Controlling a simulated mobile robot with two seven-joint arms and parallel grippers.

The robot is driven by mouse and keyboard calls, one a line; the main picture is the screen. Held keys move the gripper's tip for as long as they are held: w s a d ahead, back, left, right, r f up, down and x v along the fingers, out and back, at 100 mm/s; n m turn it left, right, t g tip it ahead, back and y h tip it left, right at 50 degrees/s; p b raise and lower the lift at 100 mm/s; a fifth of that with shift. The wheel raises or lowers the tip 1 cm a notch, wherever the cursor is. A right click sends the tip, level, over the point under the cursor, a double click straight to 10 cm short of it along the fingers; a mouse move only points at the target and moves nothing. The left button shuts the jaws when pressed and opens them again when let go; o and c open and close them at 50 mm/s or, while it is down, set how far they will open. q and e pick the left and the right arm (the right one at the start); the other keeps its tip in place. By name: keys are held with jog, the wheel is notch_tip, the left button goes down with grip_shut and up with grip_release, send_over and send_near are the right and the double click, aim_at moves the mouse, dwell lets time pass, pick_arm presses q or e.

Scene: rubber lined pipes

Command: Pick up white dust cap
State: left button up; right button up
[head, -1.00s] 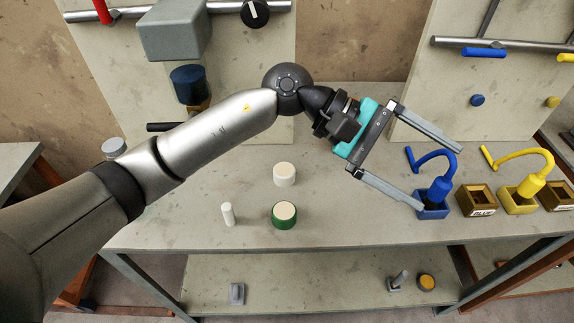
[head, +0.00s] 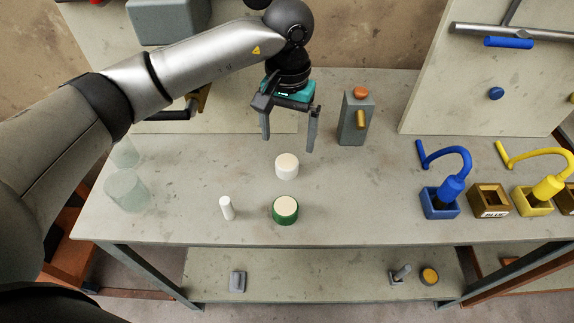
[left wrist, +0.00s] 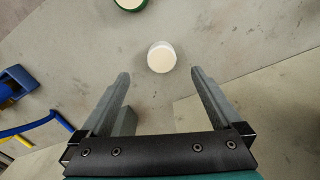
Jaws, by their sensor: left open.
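The white dust cap (head: 287,166) is a short round white piece with a cream top, standing on the bench. In the left wrist view the cap (left wrist: 161,57) lies ahead of the fingertips, centred between their lines. My left gripper (head: 288,146) is open and empty, its fingers pointing down above and just behind the cap, apart from it. It also shows in the left wrist view (left wrist: 158,75). My right gripper is not in view.
A green cap (head: 285,210) stands just in front of the white one, and a slim white cylinder (head: 226,208) to its left. A grey block (head: 354,118) stands to the right. Blue (head: 440,201) and yellow (head: 534,200) nozzles sit in boxes at right. Clear glasses (head: 127,190) stand at left.

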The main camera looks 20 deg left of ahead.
aim_at(287, 161)
pick_arm(q)
jog(key=f, duration=0.8)
jog(key=shift+w+a+f+b, duration=0.1)
jog(key=shift+w+f+b, duration=0.1)
jog(key=shift+f+b, duration=0.2)
jog(key=c, duration=1.5)
